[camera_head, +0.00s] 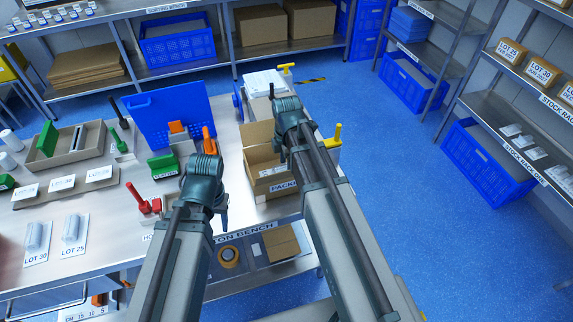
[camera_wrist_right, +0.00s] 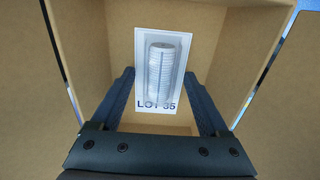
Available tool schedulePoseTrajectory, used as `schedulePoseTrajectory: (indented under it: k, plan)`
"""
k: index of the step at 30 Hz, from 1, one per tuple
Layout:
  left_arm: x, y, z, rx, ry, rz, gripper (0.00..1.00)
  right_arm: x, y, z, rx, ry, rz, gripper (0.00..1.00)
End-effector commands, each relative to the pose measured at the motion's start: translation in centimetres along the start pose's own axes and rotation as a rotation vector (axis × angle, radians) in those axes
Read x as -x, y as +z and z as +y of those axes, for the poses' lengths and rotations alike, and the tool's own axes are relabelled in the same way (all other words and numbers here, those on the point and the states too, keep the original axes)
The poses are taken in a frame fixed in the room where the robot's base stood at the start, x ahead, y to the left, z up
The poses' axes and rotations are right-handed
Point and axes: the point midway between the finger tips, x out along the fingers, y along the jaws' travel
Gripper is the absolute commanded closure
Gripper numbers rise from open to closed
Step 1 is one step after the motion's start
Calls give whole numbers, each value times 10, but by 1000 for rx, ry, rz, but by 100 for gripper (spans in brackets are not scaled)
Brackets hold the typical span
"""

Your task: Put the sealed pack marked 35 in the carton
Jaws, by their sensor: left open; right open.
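The sealed pack marked LOT 35 (camera_wrist_right: 161,62) shows in the right wrist view, a white card with a clear blister, inside the open brown carton (camera_wrist_right: 222,60). My right gripper (camera_wrist_right: 158,78) is open, its two dark fingers reaching into the carton on either side of the pack, with gaps between. My left gripper (camera_head: 223,211) is open and empty, left of the carton, near the bench's front edge.
Packs marked LOT 30 (camera_head: 37,240) and LOT 25 (camera_head: 73,232) lie on the bench at left. A blue panel (camera_head: 165,112) stands behind, with red and green handled tools around it. A shelf (camera_head: 500,120) with cartons is at right; the blue floor between is clear.

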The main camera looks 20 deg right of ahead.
Motion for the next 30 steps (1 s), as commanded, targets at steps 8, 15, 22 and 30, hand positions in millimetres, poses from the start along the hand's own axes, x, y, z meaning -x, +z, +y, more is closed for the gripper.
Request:
schedulePoseTrajectory:
  k: [8, 15, 22, 30]
  plan:
    - [36, 2, -3, 0, 0, 0, 50, 36, 0, 0, 0, 0, 0, 22]
    - [73, 4, -7, 0, 0, 0, 50, 73, 0, 0, 0, 0, 0, 22]
    - [106, 6, -10, 0, 0, 0, 50, 106, 0, 0, 0, 0, 0, 22]
    - [118, 7, -11, -1, 0, 0, 50, 118, 0, 0, 0, 0, 0, 22]
